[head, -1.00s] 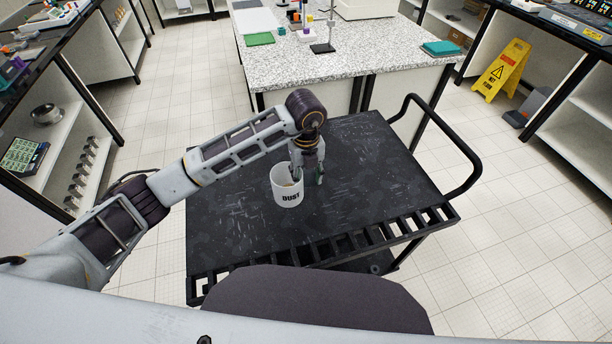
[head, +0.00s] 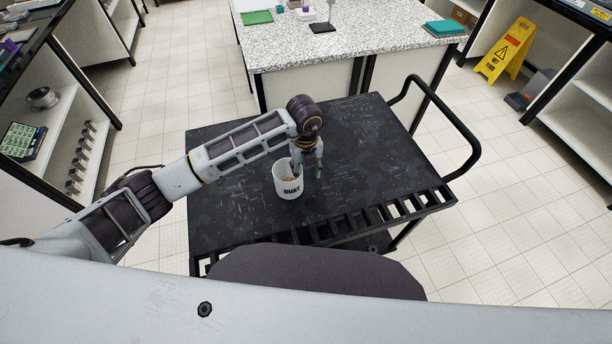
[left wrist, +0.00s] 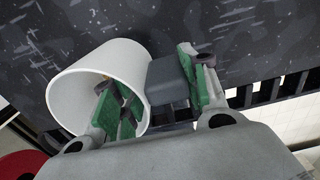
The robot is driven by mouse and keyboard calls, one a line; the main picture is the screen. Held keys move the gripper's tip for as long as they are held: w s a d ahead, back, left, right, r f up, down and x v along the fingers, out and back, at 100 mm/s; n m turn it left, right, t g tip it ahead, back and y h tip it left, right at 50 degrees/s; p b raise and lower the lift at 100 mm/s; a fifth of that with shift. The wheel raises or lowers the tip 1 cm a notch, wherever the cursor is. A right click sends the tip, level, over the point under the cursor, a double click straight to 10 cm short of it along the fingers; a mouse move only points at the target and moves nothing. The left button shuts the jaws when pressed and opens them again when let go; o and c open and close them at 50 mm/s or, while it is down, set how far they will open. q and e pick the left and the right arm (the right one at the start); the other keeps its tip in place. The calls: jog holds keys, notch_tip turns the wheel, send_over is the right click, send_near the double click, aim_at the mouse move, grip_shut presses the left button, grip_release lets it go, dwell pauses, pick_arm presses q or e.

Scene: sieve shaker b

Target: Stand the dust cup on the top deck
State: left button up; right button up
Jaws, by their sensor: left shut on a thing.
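In the left wrist view my left gripper (left wrist: 160,95) has one green-padded finger inside the mouth of the cup (left wrist: 75,85) and the other outside. A grey block (left wrist: 168,78), perhaps the handle, lies between the cup wall and the outer finger. I cannot tell whether the cup's base touches the deck. My right gripper is not in view.
The deck around the cup is clear. The cart has a slatted front edge and a black push handle (head: 470,130) at the right. A speckled bench (head: 350,50) stands behind it. A yellow wet-floor sign (head: 505,50) stands at the back right.

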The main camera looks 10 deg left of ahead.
aim_at(306, 176)
pick_arm(q)
jog(key=shift+f, duration=1.85)
jog(key=shift+f, duration=0.1)
jog(key=o, duration=1.3)
jog(key=shift+r+b, duration=0.35)
jog(key=shift+r, duration=5.8)
